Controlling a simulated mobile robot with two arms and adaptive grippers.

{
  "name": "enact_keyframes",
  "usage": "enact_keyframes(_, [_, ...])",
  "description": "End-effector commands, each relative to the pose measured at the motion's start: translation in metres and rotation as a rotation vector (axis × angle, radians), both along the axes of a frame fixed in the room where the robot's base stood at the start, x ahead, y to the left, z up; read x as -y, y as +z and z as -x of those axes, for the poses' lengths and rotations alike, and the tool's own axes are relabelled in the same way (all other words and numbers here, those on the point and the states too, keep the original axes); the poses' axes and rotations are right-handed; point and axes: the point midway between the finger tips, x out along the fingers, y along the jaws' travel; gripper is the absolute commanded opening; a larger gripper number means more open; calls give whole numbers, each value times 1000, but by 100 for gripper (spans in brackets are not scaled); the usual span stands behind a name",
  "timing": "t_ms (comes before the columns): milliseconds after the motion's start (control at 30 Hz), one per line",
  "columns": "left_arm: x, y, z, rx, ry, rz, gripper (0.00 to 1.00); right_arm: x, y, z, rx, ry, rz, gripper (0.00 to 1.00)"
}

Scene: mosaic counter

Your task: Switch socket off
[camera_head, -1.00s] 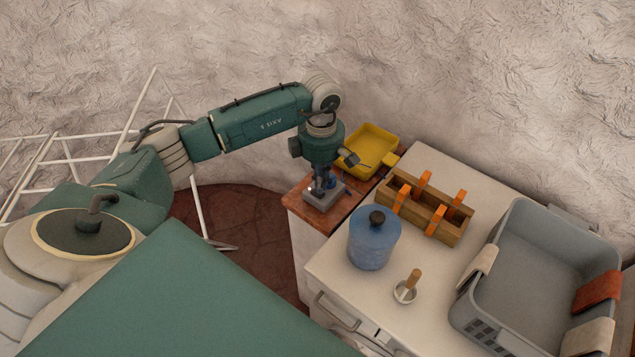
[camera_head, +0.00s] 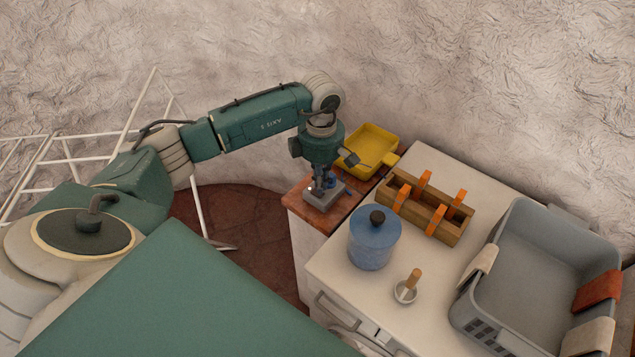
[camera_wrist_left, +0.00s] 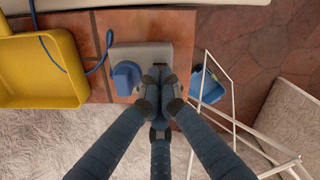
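The grey socket (camera_wrist_left: 183,55) is a flat block on the small tiled counter (camera_head: 309,213). A round blue plug (camera_wrist_left: 126,77) sits on it, left of my fingers in the left wrist view. The socket also shows in the head view (camera_head: 322,201), below my left gripper (camera_head: 319,188). My right gripper is not in view.
A yellow pan (camera_head: 372,149) stands behind the socket. A blue cord (camera_wrist_left: 96,69) lies beside it. On the white appliance (camera_head: 335,262) are a blue lidded jar (camera_head: 373,245), a wooden crate (camera_head: 447,230), a small cup (camera_head: 404,293) and a grey basket (camera_head: 527,232). A white rack (camera_head: 195,190) stands left.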

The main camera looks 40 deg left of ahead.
Motion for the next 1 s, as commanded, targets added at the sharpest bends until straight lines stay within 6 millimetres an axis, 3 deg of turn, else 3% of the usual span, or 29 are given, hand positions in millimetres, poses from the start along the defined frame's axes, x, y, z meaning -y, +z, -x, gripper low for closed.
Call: enact_keyframes(1000, [0,-16,0,0,0,0,0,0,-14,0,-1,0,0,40])
